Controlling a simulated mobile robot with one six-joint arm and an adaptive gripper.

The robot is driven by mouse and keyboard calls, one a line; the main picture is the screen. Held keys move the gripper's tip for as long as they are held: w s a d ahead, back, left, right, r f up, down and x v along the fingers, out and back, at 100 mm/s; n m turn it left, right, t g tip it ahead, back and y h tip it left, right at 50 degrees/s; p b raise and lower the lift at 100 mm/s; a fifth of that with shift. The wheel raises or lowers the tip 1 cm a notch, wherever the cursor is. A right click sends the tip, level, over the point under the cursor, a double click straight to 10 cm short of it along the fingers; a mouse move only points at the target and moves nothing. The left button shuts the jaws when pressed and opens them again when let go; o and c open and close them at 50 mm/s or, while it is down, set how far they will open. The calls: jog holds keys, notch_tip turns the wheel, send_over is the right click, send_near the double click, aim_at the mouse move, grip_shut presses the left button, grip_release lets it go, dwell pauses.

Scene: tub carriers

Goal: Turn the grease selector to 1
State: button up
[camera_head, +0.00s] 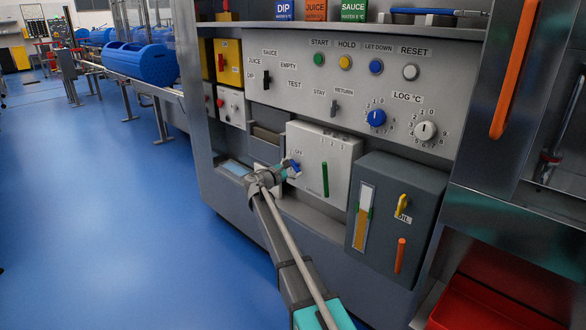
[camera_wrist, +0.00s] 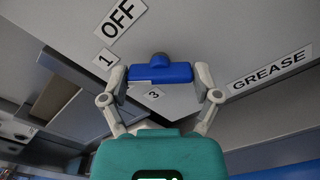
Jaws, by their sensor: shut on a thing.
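The grease selector is a blue bar handle (camera_wrist: 160,73) on a grey round stub, on a light grey panel. In the wrist view the labels OFF (camera_wrist: 121,18), 1 (camera_wrist: 106,58) and 3 (camera_wrist: 154,94) lie around it, and a GREASE label (camera_wrist: 269,69) is to the right. My gripper (camera_wrist: 161,76) has one finger at each end of the handle and is shut on it. In the head view the selector (camera_head: 295,167) is partly hidden by my gripper (camera_head: 288,168). I cannot tell which mark the handle points to.
A green lever (camera_head: 325,179) is on the same light grey box (camera_head: 335,152). Above is a panel of buttons and dials (camera_head: 300,85). Open blue floor (camera_head: 130,230) lies left.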

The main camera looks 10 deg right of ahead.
jog(key=shift+m, duration=0.7)
jog(key=o, duration=1)
jog(key=shift+c, duration=0.2)
jog(key=v, duration=1.2)
jog(key=shift+d, duration=0.1)
